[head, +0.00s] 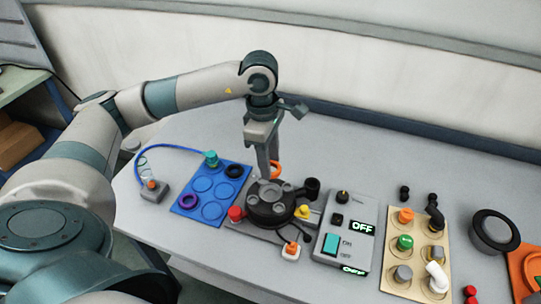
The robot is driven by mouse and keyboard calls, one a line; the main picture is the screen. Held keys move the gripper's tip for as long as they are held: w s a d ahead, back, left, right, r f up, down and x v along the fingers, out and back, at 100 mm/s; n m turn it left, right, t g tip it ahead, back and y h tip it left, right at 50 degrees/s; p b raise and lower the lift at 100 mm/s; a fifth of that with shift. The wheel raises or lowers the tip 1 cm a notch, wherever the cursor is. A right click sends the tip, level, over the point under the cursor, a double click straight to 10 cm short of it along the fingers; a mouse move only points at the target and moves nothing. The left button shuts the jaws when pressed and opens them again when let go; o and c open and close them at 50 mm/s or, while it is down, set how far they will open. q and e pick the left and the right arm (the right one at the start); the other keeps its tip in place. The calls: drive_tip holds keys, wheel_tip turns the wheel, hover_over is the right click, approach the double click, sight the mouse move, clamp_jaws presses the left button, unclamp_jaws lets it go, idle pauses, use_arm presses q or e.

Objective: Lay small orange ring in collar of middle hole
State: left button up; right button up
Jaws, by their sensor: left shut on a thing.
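My left gripper (269,172) comes down from above over the black round tank top (268,212). It is shut on the small orange ring (278,168), which shows at the right of its fingertips; the fingers hide part of the ring. The black tank top has several round grey openings on its upper face. The middle hole is partly hidden by the fingers, and its collar is too small to make out. I cannot tell the exact gap between the ring and the tank top. My right gripper is not in view.
A blue tray (212,190) with a purple ring (188,201) and a black ring (234,171) lies left of the tank. A red knob (236,213) and yellow knob (302,211) flank it. Right stand a grey control box (340,245) reading OFF and a beige fitting board (418,252).

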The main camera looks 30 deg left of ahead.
use_arm(q)
drive_tip(key=shift+f, duration=0.2)
idle(0.4)
drive_tip(key=shift+f+b, duration=0.85)
drive_tip(key=shift+f, duration=1.15)
drive_tip(key=shift+f+b, duration=0.3)
drive_tip(key=shift+f, duration=0.1)
drive_tip(key=shift+f+b, duration=0.45)
drive_tip(key=shift+b, duration=0.2)
drive_tip(key=shift+f+b, duration=0.9)
drive_tip(key=shift+b, duration=0.7)
drive_tip(key=shift+s+a+f+b, duration=0.1)
drive_tip(key=shift+a+f+b, duration=0.3)
drive_tip(key=shift+b, duration=0.1)
